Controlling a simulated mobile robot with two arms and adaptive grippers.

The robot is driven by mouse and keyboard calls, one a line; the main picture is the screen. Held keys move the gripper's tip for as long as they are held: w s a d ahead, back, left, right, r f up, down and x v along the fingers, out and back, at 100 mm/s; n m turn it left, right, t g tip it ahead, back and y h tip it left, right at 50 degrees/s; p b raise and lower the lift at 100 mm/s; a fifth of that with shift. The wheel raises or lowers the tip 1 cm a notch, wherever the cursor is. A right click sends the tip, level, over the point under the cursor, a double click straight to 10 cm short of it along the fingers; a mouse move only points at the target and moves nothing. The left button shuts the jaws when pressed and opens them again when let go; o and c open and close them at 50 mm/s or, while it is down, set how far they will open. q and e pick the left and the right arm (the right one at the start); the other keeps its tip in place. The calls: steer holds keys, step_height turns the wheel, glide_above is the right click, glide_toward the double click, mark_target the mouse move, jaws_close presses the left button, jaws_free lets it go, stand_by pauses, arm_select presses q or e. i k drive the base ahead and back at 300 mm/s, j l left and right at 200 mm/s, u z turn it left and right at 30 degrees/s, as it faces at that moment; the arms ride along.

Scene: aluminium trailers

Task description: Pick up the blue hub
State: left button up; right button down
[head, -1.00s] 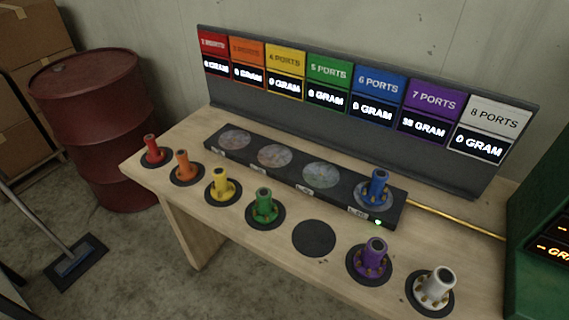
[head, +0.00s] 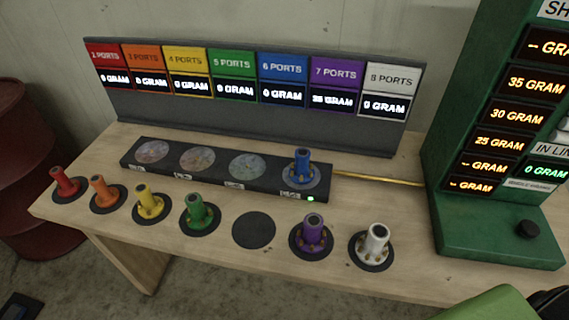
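The blue hub (head: 302,166) stands upright in the head view on the rightmost round pad of a long black box (head: 222,184) on the wooden table (head: 330,235). A small green light glows on the box's front edge just below the hub. No gripper is seen near the hub. Neither my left gripper nor my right gripper shows in the view.
Red (head: 64,182), orange (head: 102,191), yellow (head: 148,202), green (head: 197,212), purple (head: 312,232) and white (head: 375,243) hubs stand on black discs in front. One black disc (head: 254,230) is bare. A label board (head: 250,121) stands behind; a green machine (head: 490,232) stands right.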

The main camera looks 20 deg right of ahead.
mark_target(301, 172)
steer(key=k+z, duration=0.15)
steer(key=z, duration=0.35)
steer(key=k+l+z, duration=0.1)
steer(key=z, duration=0.35)
steer(key=k+l+z, duration=0.15)
steer(key=z, duration=0.35)
steer(key=k, duration=0.05)
